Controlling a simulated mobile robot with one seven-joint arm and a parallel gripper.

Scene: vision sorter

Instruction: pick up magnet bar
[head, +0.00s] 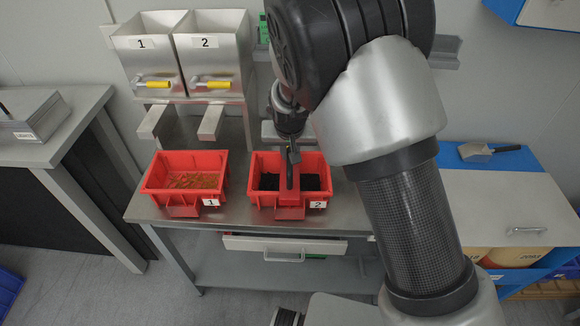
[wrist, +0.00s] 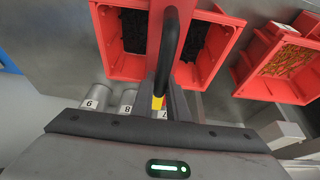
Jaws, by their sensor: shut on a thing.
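My gripper (head: 292,152) is above the red bin labelled 2 (head: 262,203) and is shut on the black handle of the magnet bar. The magnet bar shows in the head view as a red upright piece (head: 290,180) over the middle of that bin. In the wrist view its black handle (wrist: 169,48) runs up from between my fingers (wrist: 165,100), with a red bar under it across the bin. The bin holds dark material. I cannot tell whether the bar touches the bin or its contents.
A red bin labelled 1 (head: 148,184) with orange-brown bits stands to the left on the same metal table (head: 145,207). Two metal hoppers (head: 147,60) with yellow-handled levers stand behind. A scoop (head: 478,151) lies on the blue surface at right.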

